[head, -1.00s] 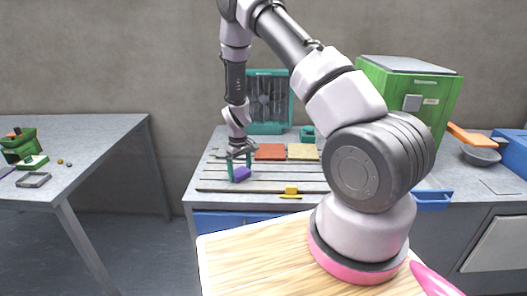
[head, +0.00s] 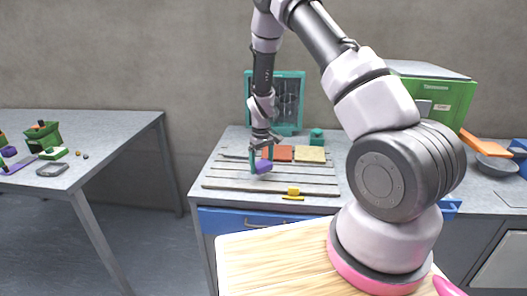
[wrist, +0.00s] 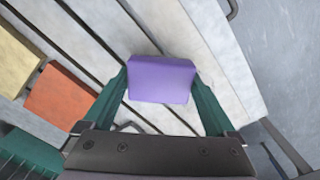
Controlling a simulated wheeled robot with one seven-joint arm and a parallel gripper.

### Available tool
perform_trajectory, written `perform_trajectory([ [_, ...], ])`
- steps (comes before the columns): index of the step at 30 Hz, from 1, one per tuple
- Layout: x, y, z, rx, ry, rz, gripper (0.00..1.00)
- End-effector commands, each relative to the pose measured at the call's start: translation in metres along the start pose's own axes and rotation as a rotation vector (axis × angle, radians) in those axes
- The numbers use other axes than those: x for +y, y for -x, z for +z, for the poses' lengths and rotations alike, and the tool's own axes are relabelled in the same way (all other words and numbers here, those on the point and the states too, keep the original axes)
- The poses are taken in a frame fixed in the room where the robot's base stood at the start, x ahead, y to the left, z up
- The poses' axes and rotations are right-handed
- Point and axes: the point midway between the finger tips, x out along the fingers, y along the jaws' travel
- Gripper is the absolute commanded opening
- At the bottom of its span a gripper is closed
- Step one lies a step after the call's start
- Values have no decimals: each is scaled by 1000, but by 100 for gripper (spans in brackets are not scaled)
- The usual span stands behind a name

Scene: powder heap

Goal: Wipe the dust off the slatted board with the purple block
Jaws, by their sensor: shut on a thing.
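The purple block (head: 263,167) is held between the teal fingers of my gripper (head: 261,162). In the wrist view the purple block (wrist: 161,80) sits between both fingertips, and my gripper (wrist: 160,88) is shut on it. The slatted board (head: 225,187) lies on the workbench, its pale slats split by dark gaps. The block is over the left part of the board; I cannot tell whether it touches. In the wrist view the slatted board (wrist: 200,45) looks pale and greyish in patches; I cannot make out a distinct dust heap.
An orange-red tile (head: 281,153) and a tan tile (head: 311,155) lie at the board's back. A yellow block (head: 293,191) sits near the front edge. A teal fan-like frame (head: 290,98) and a green box (head: 437,95) stand behind. A second table (head: 100,135) is at the left.

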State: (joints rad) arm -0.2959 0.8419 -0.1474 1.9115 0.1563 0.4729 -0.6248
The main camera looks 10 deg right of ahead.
Motion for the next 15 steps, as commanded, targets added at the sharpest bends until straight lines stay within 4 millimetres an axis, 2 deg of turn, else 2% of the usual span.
perform_trajectory([
  [15, 2, 45, -2, 2, -4, 0, 22],
])
